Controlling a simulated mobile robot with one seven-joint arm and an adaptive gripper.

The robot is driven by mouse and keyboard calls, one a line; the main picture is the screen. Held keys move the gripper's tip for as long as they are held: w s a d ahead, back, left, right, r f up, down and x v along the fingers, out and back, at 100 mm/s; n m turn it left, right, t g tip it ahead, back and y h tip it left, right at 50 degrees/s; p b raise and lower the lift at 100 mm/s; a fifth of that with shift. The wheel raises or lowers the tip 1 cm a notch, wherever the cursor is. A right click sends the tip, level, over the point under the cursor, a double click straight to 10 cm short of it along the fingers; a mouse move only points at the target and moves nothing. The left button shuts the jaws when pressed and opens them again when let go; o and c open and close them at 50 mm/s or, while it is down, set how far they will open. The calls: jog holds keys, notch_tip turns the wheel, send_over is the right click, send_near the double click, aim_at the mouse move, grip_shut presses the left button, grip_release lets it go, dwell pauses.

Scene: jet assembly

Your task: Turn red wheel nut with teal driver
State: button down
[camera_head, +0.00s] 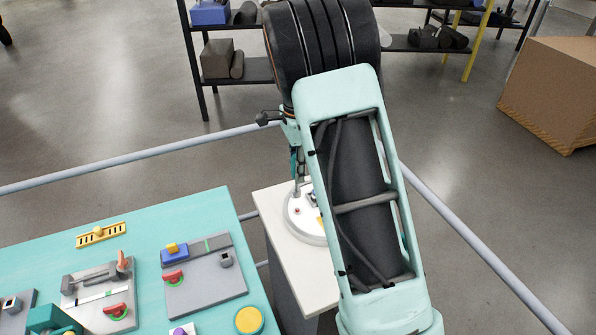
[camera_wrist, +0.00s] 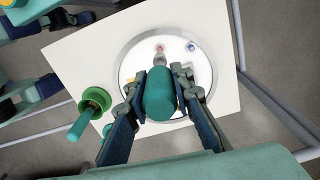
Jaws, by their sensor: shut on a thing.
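My gripper (camera_wrist: 161,80) is shut on the thick teal handle of the driver (camera_wrist: 160,98), with one finger on each side of it. In the wrist view the driver is over a round white plate (camera_wrist: 128,68). A small reddish part (camera_wrist: 159,48), probably the red wheel nut, shows just beyond the handle. In the head view a thin shaft points down toward the plate (camera_head: 293,226), close to a small red spot (camera_head: 297,211). The driver's tip is not clear, so I cannot tell whether it touches the nut.
The plate lies on a pale pedestal (camera_head: 318,285). A small blue part (camera_wrist: 191,46) is on the plate. A green ring with a teal handle (camera_wrist: 82,124) is at the pedestal's left in the wrist view. A teal table (camera_head: 205,208) with fixtures stands left; grey rails (camera_head: 130,158) run behind.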

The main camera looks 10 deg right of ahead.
aim_at(297, 190)
dwell(0.4)
jog(key=n, duration=0.3)
jog(key=shift+n, duration=0.3)
jog(key=n, duration=0.3)
jog(key=shift+n+b, duration=0.3)
jog(key=shift+b, duration=0.1)
jog(key=n, duration=0.7)
jog(key=shift+n, duration=0.3)
jog(key=shift+f+b, duration=1.95)
jog(key=shift+f, duration=0.9)
jog(key=shift+f+b, duration=0.35)
jog(key=shift+f, duration=0.25)
jog(key=shift+r, duration=0.1)
